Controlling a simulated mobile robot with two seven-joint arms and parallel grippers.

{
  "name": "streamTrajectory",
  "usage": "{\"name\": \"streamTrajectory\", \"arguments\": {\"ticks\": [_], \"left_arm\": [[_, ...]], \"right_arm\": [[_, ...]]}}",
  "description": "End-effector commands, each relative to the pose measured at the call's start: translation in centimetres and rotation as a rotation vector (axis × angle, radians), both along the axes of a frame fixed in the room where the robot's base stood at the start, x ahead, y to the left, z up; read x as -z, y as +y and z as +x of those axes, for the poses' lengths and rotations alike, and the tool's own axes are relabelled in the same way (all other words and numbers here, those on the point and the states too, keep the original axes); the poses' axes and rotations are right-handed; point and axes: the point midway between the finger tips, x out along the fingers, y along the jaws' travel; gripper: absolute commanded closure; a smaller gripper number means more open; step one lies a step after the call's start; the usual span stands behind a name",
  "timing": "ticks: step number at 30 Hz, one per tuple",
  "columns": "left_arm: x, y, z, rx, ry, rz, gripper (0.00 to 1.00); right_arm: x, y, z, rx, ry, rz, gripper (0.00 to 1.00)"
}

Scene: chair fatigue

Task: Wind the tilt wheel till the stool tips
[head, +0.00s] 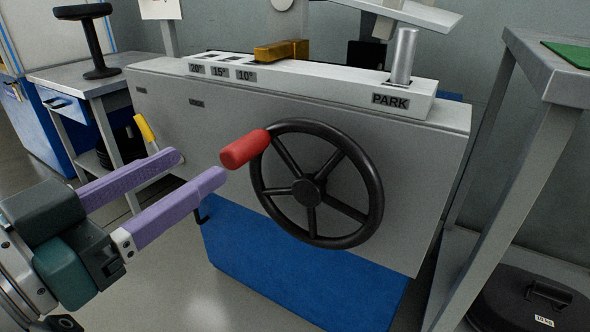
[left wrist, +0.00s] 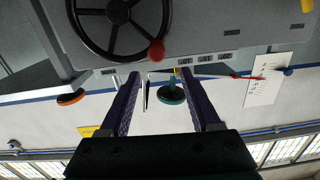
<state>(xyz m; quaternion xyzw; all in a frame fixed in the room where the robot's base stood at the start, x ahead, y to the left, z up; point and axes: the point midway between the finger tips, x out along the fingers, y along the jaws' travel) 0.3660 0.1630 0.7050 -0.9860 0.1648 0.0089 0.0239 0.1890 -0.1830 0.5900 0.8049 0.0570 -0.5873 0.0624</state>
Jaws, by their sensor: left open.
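The black spoked tilt wheel (head: 316,184) is on the front of a grey machine housing (head: 420,160). Its red handle (head: 245,149) sticks out at the rim's upper left. The left wrist view shows the wheel (left wrist: 118,22) and the red handle (left wrist: 157,51) upside down. My left gripper (head: 202,166) has two purple fingers, spread and empty. Their tips are just left of the handle, apparently apart from it. In the left wrist view the handle lies beyond the gap between the fingertips (left wrist: 160,73). A black stool-like object (head: 97,40) stands on the left bench. My right gripper is out of view.
The housing's top ledge has labels 20°, 15°, 10° and PARK, an amber block (head: 281,50) and a silver pin (head: 403,56) at PARK. A grey metal stand (head: 560,75) is close on the right, with a black weight case (head: 528,300) low down. A yellow-handled lever (head: 145,128) is at left.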

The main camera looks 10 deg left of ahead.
Motion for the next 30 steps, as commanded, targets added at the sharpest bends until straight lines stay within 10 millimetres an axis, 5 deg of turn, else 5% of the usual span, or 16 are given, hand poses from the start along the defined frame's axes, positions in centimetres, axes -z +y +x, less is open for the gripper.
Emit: {"name": "streamTrajectory", "arguments": {"ticks": [1,8,21,30], "left_arm": [[1.5,-0.1,0.0,0.008,-0.011,-0.002,0.36],[1.6,-0.5,0.8,0.019,-0.029,-0.008,0.36],[1.6,-2.8,7.4,0.018,-0.028,-0.007,0.36],[1.5,-3.6,9.3,0.018,-0.024,-0.008,0.36]], "right_arm": [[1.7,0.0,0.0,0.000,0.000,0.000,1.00],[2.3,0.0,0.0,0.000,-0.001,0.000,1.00],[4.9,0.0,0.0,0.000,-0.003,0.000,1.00],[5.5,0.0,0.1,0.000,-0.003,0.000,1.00]]}}
